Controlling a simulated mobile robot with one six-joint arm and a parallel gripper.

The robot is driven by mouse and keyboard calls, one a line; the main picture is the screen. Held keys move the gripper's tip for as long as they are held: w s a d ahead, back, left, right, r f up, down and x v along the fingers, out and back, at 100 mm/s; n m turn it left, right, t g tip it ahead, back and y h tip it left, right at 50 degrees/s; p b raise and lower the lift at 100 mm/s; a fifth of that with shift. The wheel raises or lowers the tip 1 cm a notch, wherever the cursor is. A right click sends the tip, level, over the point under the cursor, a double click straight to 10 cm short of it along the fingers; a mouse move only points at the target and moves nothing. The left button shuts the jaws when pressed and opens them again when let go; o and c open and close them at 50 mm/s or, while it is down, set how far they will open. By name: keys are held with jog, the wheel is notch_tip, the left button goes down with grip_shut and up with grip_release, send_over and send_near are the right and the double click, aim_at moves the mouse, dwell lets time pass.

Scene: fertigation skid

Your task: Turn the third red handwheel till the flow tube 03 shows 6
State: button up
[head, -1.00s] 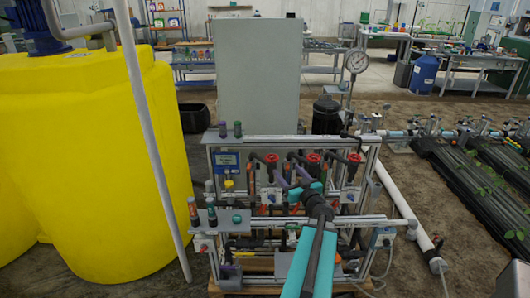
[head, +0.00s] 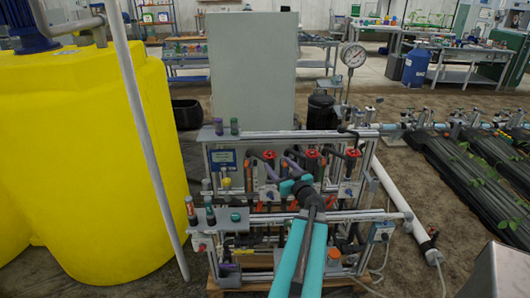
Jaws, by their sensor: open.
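Three red handwheels sit in a row on the skid's upper frame: a left one (head: 268,154), a middle one (head: 312,157) and a right one (head: 352,153). The right one is third from the left. Slim upright tubes stand near the wheels, but their labels and readings are too small to make out, so I cannot tell which is flow tube 03. My gripper (head: 290,183) is at the end of my teal arm, in front of and below the left and middle wheels. It is open, its fingers are hard to see, and it appears apart from the right wheel.
A lower rail (head: 350,216) with bottles at its left end runs across the skid's front. A yellow tank (head: 95,160) and a leaning grey pipe stand left. A grey cabinet (head: 252,70) and a pressure gauge (head: 353,55) rise behind. A white pipe (head: 405,218) lies right.

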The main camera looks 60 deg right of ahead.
jog(key=p+x, duration=0.2)
jog(key=x, duration=1)
jog(key=shift+w+d, duration=0.2)
jog(key=shift+w, duration=0.15)
jog(key=c, duration=1)
